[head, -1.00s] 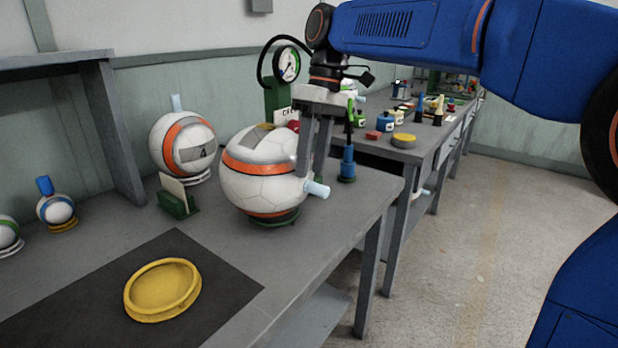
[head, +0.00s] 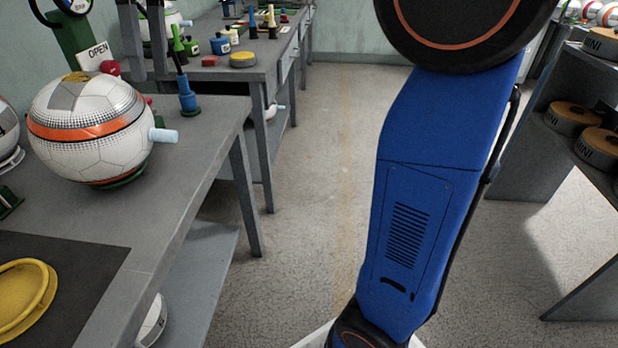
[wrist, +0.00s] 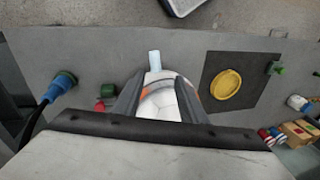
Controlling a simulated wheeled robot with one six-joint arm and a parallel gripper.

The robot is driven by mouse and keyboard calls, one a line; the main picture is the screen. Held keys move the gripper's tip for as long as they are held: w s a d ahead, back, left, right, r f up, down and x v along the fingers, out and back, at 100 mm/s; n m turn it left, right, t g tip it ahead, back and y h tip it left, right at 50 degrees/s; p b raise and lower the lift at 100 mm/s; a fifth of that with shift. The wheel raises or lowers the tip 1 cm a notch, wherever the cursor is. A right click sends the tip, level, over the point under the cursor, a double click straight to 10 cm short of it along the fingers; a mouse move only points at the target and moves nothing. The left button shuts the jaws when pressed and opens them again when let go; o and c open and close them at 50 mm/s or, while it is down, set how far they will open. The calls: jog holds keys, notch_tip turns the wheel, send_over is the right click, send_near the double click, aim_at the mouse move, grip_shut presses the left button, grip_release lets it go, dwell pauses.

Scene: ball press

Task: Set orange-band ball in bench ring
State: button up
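The orange-band ball (head: 85,150) is white with a wide orange band and sits on a low green base on the grey bench. A pale blue peg (head: 164,135) sticks out of its right side. My gripper (head: 145,76) is open, its two grey fingers pointing down at the ball's upper right. In the wrist view the ball (wrist: 160,103) and its peg (wrist: 154,60) show between the spread fingers, with no clear grip. The yellow bench ring (head: 46,280) is empty on a dark mat; it also shows in the wrist view (wrist: 238,82).
A green stand with a gauge and an OPEN sign (head: 96,54) is behind the ball. A blue fitting (head: 187,98) stands right of it. A second ball (head: 5,135) is cut off at the left edge. Shelves with brown rings (head: 573,115) stand at right. The floor between is clear.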

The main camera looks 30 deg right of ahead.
jog(key=s+d+f+m+t+h, duration=0.1)
jog(key=s+d+f+m+t, duration=0.2)
jog(key=s+d+f, duration=0.7)
jog(key=s+d+f+m+t+h, duration=0.1)
jog(key=s+d+f+m+t, duration=0.2)
jog(key=s+d+f+m, duration=0.3)
jog(key=s+d+f, duration=0.2)
jog(key=d+f, duration=0.1)
jog(key=f, duration=0.2)
jog(key=s+d+f, duration=0.3)
jog(key=f, duration=0.3)
jog(key=shift+s+f, duration=0.3)
